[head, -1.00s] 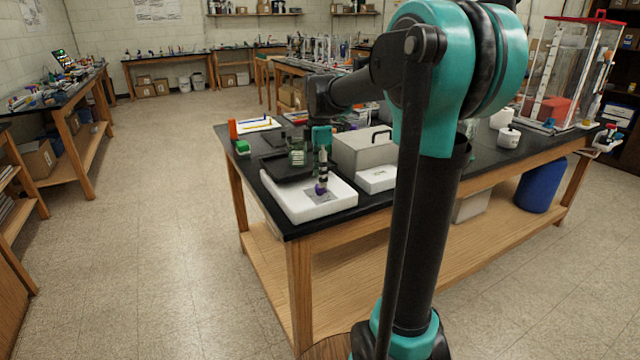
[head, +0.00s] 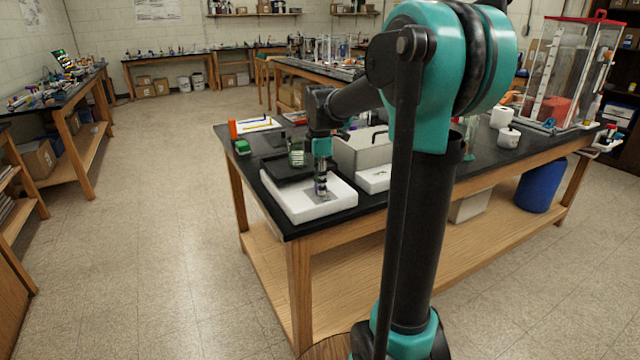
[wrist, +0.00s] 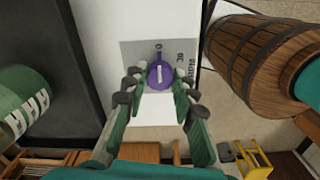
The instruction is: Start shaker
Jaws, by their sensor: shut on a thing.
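The shaker is a white box (head: 290,208) with a dark platform on top, at the near left corner of the black bench. A green bottle (head: 297,153) stands on the platform; it also shows at the left in the wrist view (wrist: 22,104). In the wrist view a round purple knob (wrist: 160,75) with a pale pointer bar sits on the grey marked panel (wrist: 133,52) of the shaker. My gripper (wrist: 159,88) comes down over the knob, one finger on each side, and is shut on it. In the head view my gripper (head: 321,190) largely hides the knob.
A grey box with a black handle (head: 360,152) and a white device (head: 374,179) stand close right of the shaker. An orange bottle (head: 233,129) and a green block (head: 242,147) are at the bench's left edge. Floor left of the bench is clear.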

